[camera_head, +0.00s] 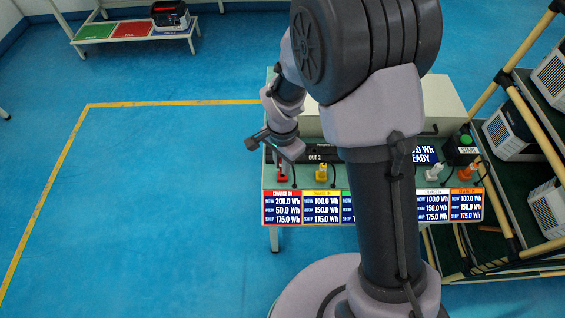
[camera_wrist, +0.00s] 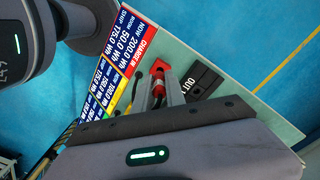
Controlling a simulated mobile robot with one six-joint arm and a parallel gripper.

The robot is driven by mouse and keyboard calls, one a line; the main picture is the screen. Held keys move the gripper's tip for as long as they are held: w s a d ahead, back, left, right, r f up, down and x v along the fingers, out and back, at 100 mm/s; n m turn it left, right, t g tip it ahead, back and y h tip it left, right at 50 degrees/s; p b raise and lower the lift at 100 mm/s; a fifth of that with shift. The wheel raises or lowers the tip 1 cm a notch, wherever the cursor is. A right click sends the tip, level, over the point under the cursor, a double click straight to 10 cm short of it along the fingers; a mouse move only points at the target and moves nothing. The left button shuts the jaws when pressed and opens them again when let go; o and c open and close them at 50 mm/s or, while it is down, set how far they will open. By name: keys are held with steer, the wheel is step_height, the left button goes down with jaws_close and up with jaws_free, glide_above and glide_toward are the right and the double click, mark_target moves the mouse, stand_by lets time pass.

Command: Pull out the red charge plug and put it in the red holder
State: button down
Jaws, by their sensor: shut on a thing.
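The red charge plug (camera_head: 282,176) is at the left end of the bench, just above the red CHARGE IN panel (camera_head: 283,207). In the wrist view the red plug (camera_wrist: 159,72) shows at the tips of my gripper (camera_wrist: 160,88), which is shut on it. In the head view my gripper (camera_head: 280,158) reaches down to the plug from above. I cannot tell whether the plug is still seated in its socket. I cannot make out a red holder in either view.
A yellow plug (camera_head: 321,173), a white plug (camera_head: 431,171) and an orange plug (camera_head: 467,170) stand along the bench; my arm hides its middle. A rack (camera_head: 520,150) holding white units is close on the right. Blue floor is clear on the left.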

steer(key=shift+f+b, duration=1.25)
steer(key=shift+b, duration=0.05)
stand_by(0.5)
steer(key=c, duration=1.3)
jaws_free()
step_height(320, 180, up, 18)
steer(key=p, duration=0.6)
steer(key=shift+f, duration=0.15)
steer(key=s+d+r+n+t+y+b, duration=0.1)
steer(key=s+d+r+n+t, duration=0.1)
steer(key=s+r, duration=0.4)
steer(key=s+d+r+n+t+y+b, duration=0.1)
steer(key=s+d+r, duration=0.4)
steer(key=s, duration=0.6)
steer(key=d+n+t+b, duration=0.1)
steer(key=n+t, duration=0.1)
steer(key=shift+d+r+t, duration=0.2)
steer(key=shift+r+t, duration=0.2)
